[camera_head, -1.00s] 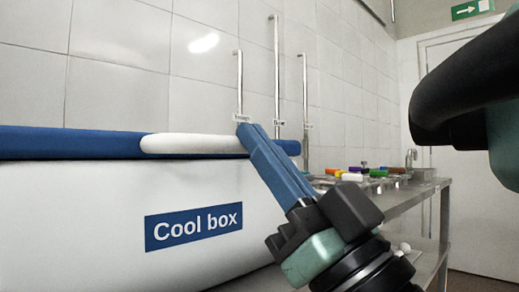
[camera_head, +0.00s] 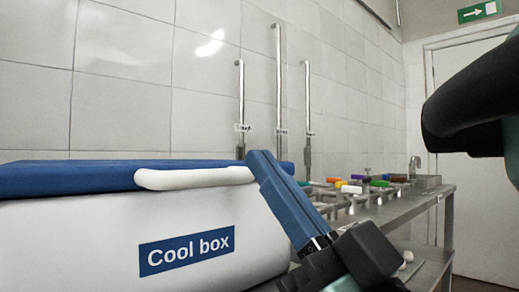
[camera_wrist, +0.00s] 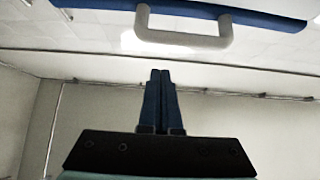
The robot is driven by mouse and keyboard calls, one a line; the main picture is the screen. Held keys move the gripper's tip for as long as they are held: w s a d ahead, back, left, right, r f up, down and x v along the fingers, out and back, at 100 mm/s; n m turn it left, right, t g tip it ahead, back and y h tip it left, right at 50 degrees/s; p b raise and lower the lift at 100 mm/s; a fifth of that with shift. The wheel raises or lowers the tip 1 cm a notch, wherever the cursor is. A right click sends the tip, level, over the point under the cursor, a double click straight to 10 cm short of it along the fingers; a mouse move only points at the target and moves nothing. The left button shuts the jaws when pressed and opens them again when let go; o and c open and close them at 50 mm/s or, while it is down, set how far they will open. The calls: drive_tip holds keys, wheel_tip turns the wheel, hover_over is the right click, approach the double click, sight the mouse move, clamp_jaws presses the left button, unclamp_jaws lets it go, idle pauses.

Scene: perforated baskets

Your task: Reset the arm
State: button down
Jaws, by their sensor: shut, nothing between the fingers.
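My gripper (camera_head: 262,156) has long blue fingers that are shut with nothing between them. In the head view it points up and to the left, its tips overlapping the right end of the cool box's white handle (camera_head: 195,178) in the picture. The wrist view shows the closed fingers (camera_wrist: 160,75) pointing up, with a visible gap below the handle (camera_wrist: 183,38). The cool box (camera_head: 80,235) is white with a blue lid (camera_head: 65,178) and fills the left of the head view. The lid looks closed in the head view.
A metal bench (camera_head: 415,197) runs along the tiled wall at the right, with several coloured items and a tap (camera_head: 414,163). Three upright metal rails (camera_head: 279,90) are on the wall. A white door (camera_head: 465,190) stands at the far right.

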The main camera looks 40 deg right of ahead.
sight(201, 172)
drive_tip(key=v, duration=0.6)
drive_tip(key=shift+w+f+b, duration=0.1)
drive_tip(key=shift+w+b, duration=0.05)
drive_tip(key=shift+b, duration=0.25)
drive_tip(key=shift+n+g, duration=0.3)
drive_tip(key=w+a+r+p, duration=0.1)
drive_tip(key=a, duration=0.1)
drive_tip(key=w+a+r+p, duration=0.3)
drive_tip(key=w+a+r, duration=0.1)
drive_tip(key=shift+w+a, duration=0.2)
drive_tip(key=w+a+r+t+p, duration=0.1)
drive_tip(key=w+a+r+p, duration=0.1)
drive_tip(key=a+r+p, duration=1.15)
wheel_tip(201, 172, up, 36)
drive_tip(key=a+m+h+p, duration=0.1)
drive_tip(key=a+p, duration=0.1)
drive_tip(key=p, duration=3)
drive_tip(key=shift+p, duration=0.35)
drive_tip(key=shift+s+r, duration=0.1)
drive_tip(key=shift+s, duration=0.05)
